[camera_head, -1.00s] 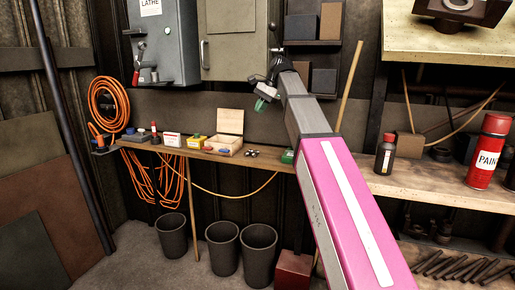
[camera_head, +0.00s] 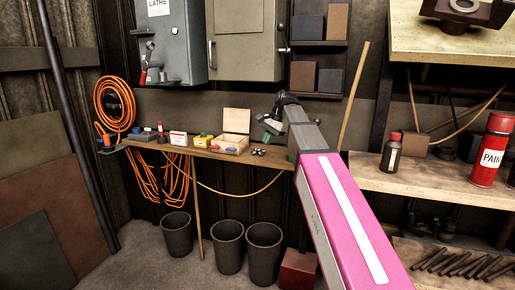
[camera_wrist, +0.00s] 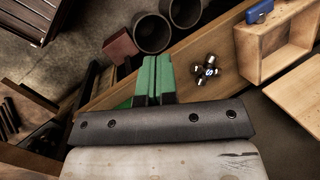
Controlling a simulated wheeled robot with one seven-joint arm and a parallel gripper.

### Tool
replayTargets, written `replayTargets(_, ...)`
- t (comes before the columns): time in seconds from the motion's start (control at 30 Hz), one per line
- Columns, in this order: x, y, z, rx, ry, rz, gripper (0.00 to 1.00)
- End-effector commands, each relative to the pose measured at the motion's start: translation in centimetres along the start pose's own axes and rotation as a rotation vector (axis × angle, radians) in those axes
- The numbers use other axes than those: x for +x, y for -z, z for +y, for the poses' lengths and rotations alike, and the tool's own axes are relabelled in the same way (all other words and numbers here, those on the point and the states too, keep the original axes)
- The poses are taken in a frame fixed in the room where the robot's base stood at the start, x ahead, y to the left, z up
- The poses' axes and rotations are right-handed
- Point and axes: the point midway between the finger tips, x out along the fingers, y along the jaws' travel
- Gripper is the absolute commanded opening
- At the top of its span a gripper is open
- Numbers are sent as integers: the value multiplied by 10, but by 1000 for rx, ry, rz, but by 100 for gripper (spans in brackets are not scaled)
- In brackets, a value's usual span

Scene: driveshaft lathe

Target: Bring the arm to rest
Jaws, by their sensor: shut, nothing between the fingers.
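My gripper (camera_head: 268,132) is at the end of my pink and grey arm, in the middle of the head view. It is in front of the wall, near the narrow wooden shelf (camera_head: 215,153). In the wrist view its green fingers (camera_wrist: 153,75) are together with nothing between them. The shelf also shows behind the fingers in that view (camera_wrist: 190,88). The exact gap between gripper and shelf cannot be told.
The shelf bears an open wooden box (camera_head: 231,143), a yellow container (camera_head: 201,141) and small metal parts (camera_wrist: 208,66). Dark bins (camera_head: 264,248) and a red box (camera_head: 298,269) stand below. A bottle (camera_head: 391,151) and a red paint can (camera_head: 490,150) stand on the right bench.

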Motion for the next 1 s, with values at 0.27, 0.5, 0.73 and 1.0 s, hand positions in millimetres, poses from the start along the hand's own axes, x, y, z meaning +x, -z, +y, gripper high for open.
replayTargets(0.27,96,26,78,-100,-61,57,0)
replayTargets(0.5,164,38,145,-204,-128,97,0)
replayTargets(0.73,224,38,215,-322,-204,124,0)
replayTargets(1.0,283,25,299,-481,-305,135,0)
